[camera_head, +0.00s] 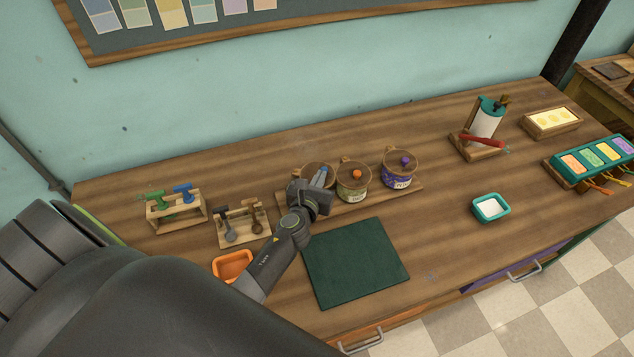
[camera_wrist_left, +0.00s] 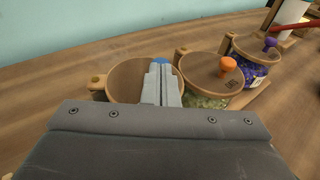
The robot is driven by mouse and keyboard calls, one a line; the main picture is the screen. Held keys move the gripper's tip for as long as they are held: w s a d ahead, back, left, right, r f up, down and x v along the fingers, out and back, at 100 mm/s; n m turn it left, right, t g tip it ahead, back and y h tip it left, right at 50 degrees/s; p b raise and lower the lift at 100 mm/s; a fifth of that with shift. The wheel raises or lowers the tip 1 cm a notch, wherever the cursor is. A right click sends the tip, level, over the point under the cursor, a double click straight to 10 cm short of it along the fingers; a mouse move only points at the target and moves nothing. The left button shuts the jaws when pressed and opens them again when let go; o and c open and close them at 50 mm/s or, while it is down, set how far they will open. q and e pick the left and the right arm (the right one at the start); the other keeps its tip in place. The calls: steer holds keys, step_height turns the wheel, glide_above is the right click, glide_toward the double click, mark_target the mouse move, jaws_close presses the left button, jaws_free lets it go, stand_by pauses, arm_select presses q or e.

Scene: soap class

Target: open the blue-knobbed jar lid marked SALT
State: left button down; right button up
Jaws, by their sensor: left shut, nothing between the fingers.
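The jar with the blue knob (camera_wrist_left: 158,60) stands leftmost of three lidded jars on a wooden rack; its round wooden lid (camera_wrist_left: 122,80) lies flat on the jar in the left wrist view. In the head view the lid (camera_head: 312,170) is partly hidden by my left gripper (camera_head: 321,176). The left gripper's fingers (camera_wrist_left: 162,80) are shut with nothing between them, over the lid and in front of the knob. They hide most of the knob and the jar's front, so no SALT marking shows. My right gripper is not in view.
An orange-knobbed jar (camera_head: 353,183) and a purple-knobbed jar (camera_head: 400,170) stand close to the right. A dark green mat (camera_head: 355,262) lies in front. Stands with tools (camera_head: 175,208) and an orange tray (camera_head: 232,266) are at left.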

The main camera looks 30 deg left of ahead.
mark_target(326, 165)
arm_select(q)
steer(key=w+n+g+y+b, duration=0.1)
steer(key=y, duration=0.1)
steer(key=w+n+y+b, duration=0.1)
steer(key=n+y+b, duration=0.1)
steer(key=shift+w+d+f+n+g+y, duration=0.2)
steer(key=shift+w+n+g+y, duration=0.1)
steer(key=shift+w+g, duration=0.1)
steer(key=shift+w+a+n+g+y+b, duration=0.2)
steer(key=shift+w+n+g+y+b, duration=0.6)
steer(key=shift+y, duration=0.3)
steer(key=shift+w+a+r+n+g+y, duration=0.15)
steer(key=shift+w+a+n+g+y, duration=0.2)
steer(key=shift+n+y, duration=0.3)
steer(key=shift+w+a+r, duration=0.1)
steer(key=shift+w+a, duration=0.3)
steer(key=shift+w, duration=0.2)
steer(key=shift+w+a, duration=0.1)
steer(key=shift+w, duration=0.05)
